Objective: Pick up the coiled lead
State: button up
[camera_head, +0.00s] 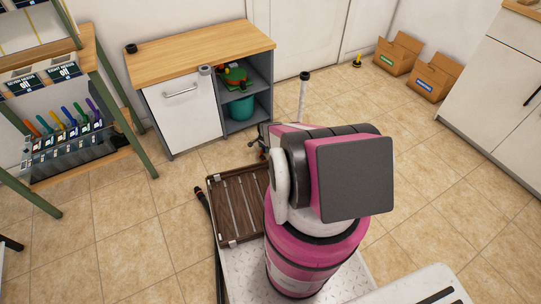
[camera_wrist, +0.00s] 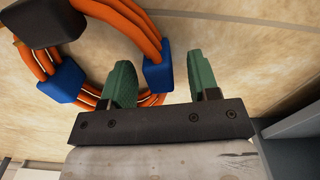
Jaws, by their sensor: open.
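The coiled lead (camera_wrist: 142,28) is a loop of orange cable with blue bands and a black block, at the upper left of the wrist view. My gripper (camera_wrist: 160,66) is open, with two green fingers apart. The left finger overlaps the coil in the picture, and a blue band of the coil shows between the fingers. I cannot tell whether either finger touches the lead. In the head view my pink and black arm hides the area by the gripper, and I cannot make out the lead there.
A cabinet (camera_head: 183,118) with a wooden top and open grey shelves stands at the back. A brown slatted crate (camera_head: 222,207) lies left of my arm. A rack (camera_head: 74,157) of coloured tools is at left. Two cardboard boxes (camera_head: 397,55) sit at back right. Tiled floor to the right is clear.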

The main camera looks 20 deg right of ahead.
grip_shut()
